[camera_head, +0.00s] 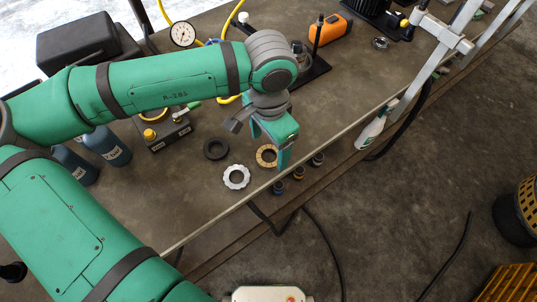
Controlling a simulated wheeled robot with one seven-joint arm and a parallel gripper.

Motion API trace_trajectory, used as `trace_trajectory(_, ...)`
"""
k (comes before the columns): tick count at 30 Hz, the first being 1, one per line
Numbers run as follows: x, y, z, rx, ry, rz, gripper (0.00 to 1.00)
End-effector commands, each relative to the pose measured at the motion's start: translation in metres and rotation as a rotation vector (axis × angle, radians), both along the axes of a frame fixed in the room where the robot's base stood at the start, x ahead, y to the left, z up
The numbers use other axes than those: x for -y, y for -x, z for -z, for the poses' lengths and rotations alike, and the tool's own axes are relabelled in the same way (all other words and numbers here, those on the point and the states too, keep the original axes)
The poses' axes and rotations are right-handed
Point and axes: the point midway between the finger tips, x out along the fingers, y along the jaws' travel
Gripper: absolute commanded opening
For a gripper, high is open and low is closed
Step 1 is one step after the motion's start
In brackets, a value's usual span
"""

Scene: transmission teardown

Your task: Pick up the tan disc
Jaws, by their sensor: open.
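The tan disc (262,160) is a flat ring with a hole, lying on the brown workbench (195,212) near its front edge. My gripper (270,149) points down over it with its teal fingers apart. One finger hangs at the disc's right side, and the other is up and to the left. The fingers and gripper body hide part of the disc. I cannot tell the exact height between fingertips and disc.
A silver toothed ring (236,177) and a black ring (215,148) lie left of the disc. Several small dark cylinders (298,172) stand at the right along the bench edge. A control box (165,132) and blue bottles (108,147) are farther left.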

Motion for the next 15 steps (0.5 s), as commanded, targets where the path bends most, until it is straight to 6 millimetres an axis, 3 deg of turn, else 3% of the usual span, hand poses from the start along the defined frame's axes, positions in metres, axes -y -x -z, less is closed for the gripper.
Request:
trace_trajectory(7,-0.003,-0.002,0.034,-0.001,-0.002,-0.001,0.74)
trace_trajectory(15,-0.003,-0.002,0.042,0.001,0.0,-0.002,0.74)
